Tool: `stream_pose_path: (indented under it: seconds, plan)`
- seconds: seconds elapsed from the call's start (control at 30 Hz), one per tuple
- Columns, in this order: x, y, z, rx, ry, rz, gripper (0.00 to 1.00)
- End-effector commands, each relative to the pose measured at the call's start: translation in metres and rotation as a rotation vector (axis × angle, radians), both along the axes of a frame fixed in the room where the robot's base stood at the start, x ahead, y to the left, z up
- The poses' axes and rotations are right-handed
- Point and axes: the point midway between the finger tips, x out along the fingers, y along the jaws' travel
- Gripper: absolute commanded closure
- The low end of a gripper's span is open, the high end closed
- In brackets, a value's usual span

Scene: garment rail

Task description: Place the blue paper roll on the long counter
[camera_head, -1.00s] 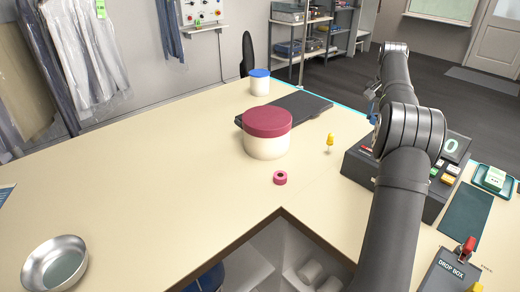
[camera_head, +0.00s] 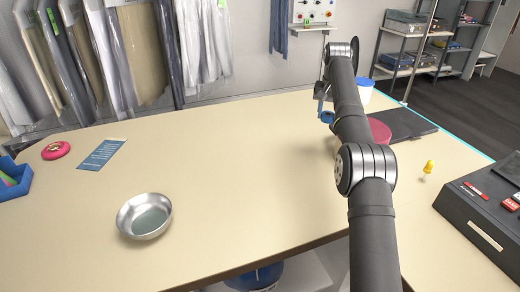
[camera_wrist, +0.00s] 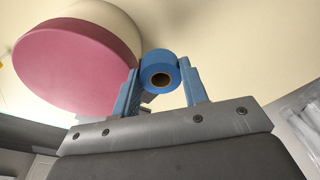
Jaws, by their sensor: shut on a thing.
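A blue paper roll (camera_wrist: 160,72) is held between the two blue fingers of my gripper (camera_wrist: 161,84) in the wrist view; its hollow core faces the camera. In the head view my gripper (camera_head: 326,112) is over the long counter (camera_head: 260,150), left of the red-lidded tub. The roll is small there, and I cannot tell its exact height above the counter.
The red-lidded tub (camera_wrist: 80,60) is close beside the gripper; its lid (camera_head: 380,131) is partly behind my arm. A steel bowl (camera_head: 145,215), blue card (camera_head: 102,153) and pink roll (camera_head: 56,150) lie to the left. The counter's middle is clear. A black register (camera_head: 490,205) stands right.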

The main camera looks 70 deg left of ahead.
Motion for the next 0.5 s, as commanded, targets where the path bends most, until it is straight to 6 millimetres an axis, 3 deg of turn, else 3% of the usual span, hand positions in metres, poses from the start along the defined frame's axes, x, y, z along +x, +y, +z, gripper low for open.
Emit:
stream_pose_path:
  seconds: [0.03,0.1,0.2,0.5]
  plan:
    - [-0.021,0.011,-0.004,0.000,0.000,0.027,0.82]
    - [-0.043,0.024,-0.013,-0.001,0.000,0.048,0.82]
    - [-0.063,0.037,-0.033,-0.007,0.003,0.046,0.82]
    - [-0.070,0.047,-0.075,-0.016,0.007,-0.001,0.82]
